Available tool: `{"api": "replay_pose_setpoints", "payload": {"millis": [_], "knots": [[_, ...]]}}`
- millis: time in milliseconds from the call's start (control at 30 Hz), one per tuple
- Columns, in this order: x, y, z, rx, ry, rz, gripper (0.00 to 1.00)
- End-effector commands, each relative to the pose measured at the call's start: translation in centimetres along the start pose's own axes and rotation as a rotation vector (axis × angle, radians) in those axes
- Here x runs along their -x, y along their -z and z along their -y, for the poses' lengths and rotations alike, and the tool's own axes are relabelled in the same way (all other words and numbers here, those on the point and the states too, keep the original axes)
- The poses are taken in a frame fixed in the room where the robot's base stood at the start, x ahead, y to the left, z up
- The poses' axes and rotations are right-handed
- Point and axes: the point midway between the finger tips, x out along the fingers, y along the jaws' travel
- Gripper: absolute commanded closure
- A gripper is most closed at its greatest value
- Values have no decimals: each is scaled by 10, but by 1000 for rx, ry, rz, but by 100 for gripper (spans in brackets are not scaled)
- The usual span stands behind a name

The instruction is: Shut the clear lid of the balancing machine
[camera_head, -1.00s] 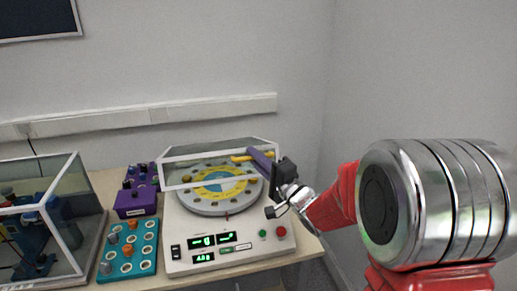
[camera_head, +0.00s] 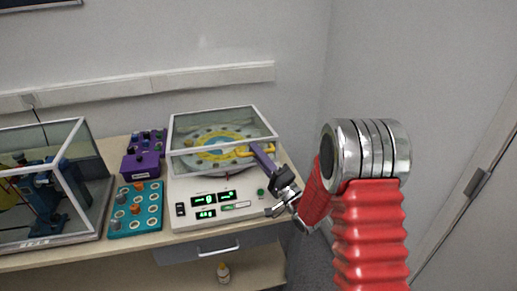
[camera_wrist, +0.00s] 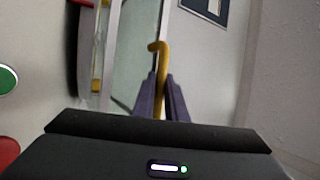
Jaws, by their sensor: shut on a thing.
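The white balancing machine (camera_head: 180,196) stands on the bench, with a grey disc and a yellow and blue ring on top. Its clear lid (camera_head: 215,111), edged in a light frame, lies over the disc at a low angle; whether a gap remains at its front edge I cannot tell. A yellow handle (camera_head: 241,154) is at the lid's right side. My gripper (camera_head: 259,153) has its purple fingers shut on this handle. In the wrist view the hooked handle (camera_wrist: 160,52) rises from between the fingertips (camera_wrist: 161,82).
A teal rack (camera_head: 126,224) with knobs and a purple box (camera_head: 140,165) stand left of the machine. A clear-walled case (camera_head: 88,150) is farther left. A green button (camera_head: 261,192) is on the machine's panel close to my gripper. A wall is at the right.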

Motion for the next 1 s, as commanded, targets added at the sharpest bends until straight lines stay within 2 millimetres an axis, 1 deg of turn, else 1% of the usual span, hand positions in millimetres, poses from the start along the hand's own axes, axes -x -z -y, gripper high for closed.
{"api": "replay_pose_setpoints", "payload": {"millis": [33, 133, 600, 633, 900, 1000], "knots": [[1, 1, -4, 2, 1, -3, 100], [1, 2, -7, 6, 10, -3, 100], [1, 2, -9, 9, 15, -2, 100], [1, 2, -9, 9, 15, -2, 88], [2, 2, -9, 9, 14, -2, 70], [2, 2, -10, 9, 13, -2, 70]]}}
